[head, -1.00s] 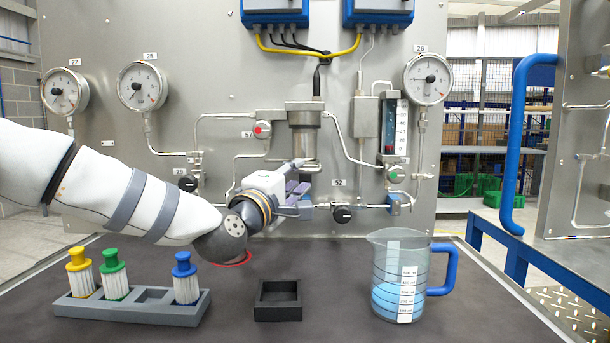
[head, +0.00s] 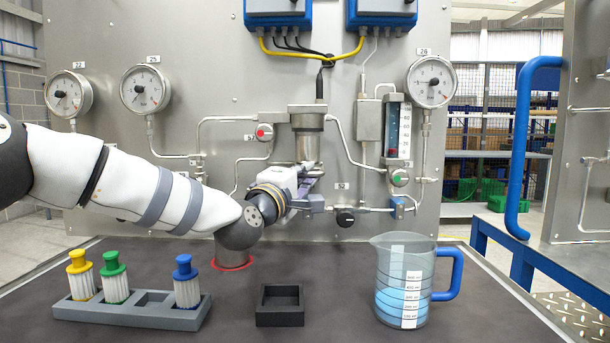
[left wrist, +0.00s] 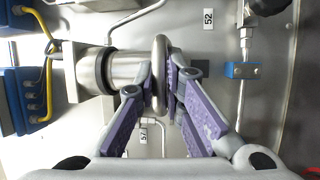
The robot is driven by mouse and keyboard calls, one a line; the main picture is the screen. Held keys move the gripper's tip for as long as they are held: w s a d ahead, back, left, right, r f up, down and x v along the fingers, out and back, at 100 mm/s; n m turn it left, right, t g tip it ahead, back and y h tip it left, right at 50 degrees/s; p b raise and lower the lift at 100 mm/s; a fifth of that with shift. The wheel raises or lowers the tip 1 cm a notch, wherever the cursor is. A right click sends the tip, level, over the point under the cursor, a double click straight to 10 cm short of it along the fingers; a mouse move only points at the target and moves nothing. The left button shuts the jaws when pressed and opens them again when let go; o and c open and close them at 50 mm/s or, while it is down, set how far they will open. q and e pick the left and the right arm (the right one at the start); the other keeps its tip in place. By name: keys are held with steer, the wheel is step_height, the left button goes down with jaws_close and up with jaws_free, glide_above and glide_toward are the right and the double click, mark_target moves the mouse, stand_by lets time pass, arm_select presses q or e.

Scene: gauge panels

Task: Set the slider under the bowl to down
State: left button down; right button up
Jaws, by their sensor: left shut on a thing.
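The bowl (head: 307,147) is a grey metal cylinder mounted on the upright panel, at the centre of the head view. It lies sideways in the left wrist view (left wrist: 112,70). The slider (left wrist: 161,70), a rounded silver metal piece, sits at the bowl's lower end. My left gripper (head: 310,185) is just under the bowl. In the left wrist view its purple-padded fingers (left wrist: 161,95) are shut on the slider, one on each side. In the head view the gripper hides most of the slider. My right gripper is not in view.
Pipes, a red-button valve (head: 264,132), a black knob (head: 345,217) and a green-button valve (head: 399,178) surround the bowl. On the bench stand a rack (head: 130,314) with coloured-cap tubes, a black square holder (head: 280,317) and a jug (head: 404,275) of blue liquid.

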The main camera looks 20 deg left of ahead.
arm_select(q)
steer(key=shift+d+f+b, duration=0.1)
steer(key=shift+f+b, duration=0.35)
steer(key=shift+f, duration=2.35)
steer(key=c, duration=1.7)
jaws_free()
steer(key=s, duration=0.4)
steer(key=s+a+f, duration=0.1)
steer(key=s, duration=0.6)
steer(key=shift+s+a+f, duration=0.25)
steer(key=shift+s+f, duration=0.15)
